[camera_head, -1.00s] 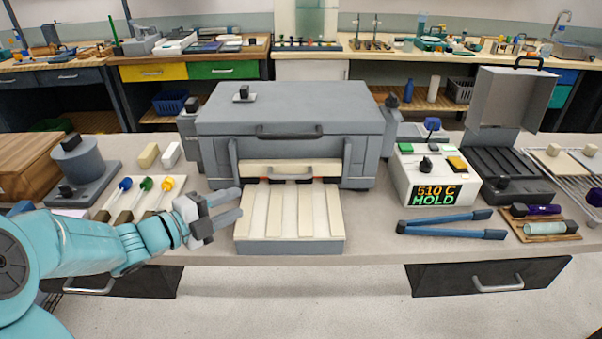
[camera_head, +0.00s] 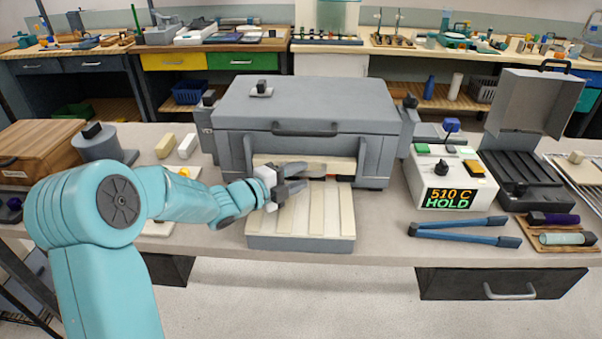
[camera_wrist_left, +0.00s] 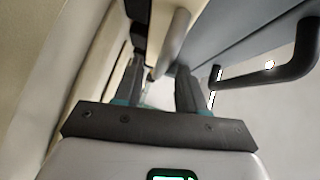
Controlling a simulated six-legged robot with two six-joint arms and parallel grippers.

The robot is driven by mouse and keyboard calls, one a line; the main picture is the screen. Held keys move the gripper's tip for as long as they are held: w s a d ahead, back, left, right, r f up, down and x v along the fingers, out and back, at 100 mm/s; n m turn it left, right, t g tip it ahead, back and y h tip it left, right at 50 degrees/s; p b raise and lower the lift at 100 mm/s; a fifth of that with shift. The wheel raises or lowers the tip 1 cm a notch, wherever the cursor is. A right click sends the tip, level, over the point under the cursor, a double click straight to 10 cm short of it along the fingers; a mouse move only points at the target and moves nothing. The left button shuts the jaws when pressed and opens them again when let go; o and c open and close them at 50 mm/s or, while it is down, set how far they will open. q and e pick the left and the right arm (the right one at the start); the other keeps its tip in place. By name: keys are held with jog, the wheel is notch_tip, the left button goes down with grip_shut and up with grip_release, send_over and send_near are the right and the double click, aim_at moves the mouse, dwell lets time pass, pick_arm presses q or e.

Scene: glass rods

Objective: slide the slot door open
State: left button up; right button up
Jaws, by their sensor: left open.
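The kiln (camera_head: 310,100) is a grey box with a cream slot door (camera_head: 335,164) low on its front. A thin orange glow shows at the slot's right end. My left gripper (camera_head: 304,177) is in front of the door, above the slatted cream shelf, with its fingers pointing right toward the door's handle. In the left wrist view a short bar, seemingly the door's handle (camera_wrist_left: 172,45), lies between or just beyond the open fingers (camera_wrist_left: 160,85); contact cannot be told. The gripper hides part of the door. My right gripper is not in view.
The lid's dark handle (camera_head: 305,130) is just above my gripper; it also shows in the wrist view (camera_wrist_left: 270,76). The slatted shelf (camera_head: 300,243) juts out below. A controller reading 510 C HOLD (camera_head: 450,180) and blue tongs (camera_head: 465,228) are at the right.

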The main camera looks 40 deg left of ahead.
pick_arm(q)
jog(key=shift+w+d+f, duration=0.1)
jog(key=shift+w+d, duration=0.05)
jog(key=shift+w, duration=0.5)
jog(key=shift+c, duration=0.3)
grip_shut()
notch_tip(320, 180, up, 4)
jog(key=shift+r+p, duration=0.2)
jog(key=shift+p, duration=0.6)
jog(key=shift+o, duration=0.3)
grip_release()
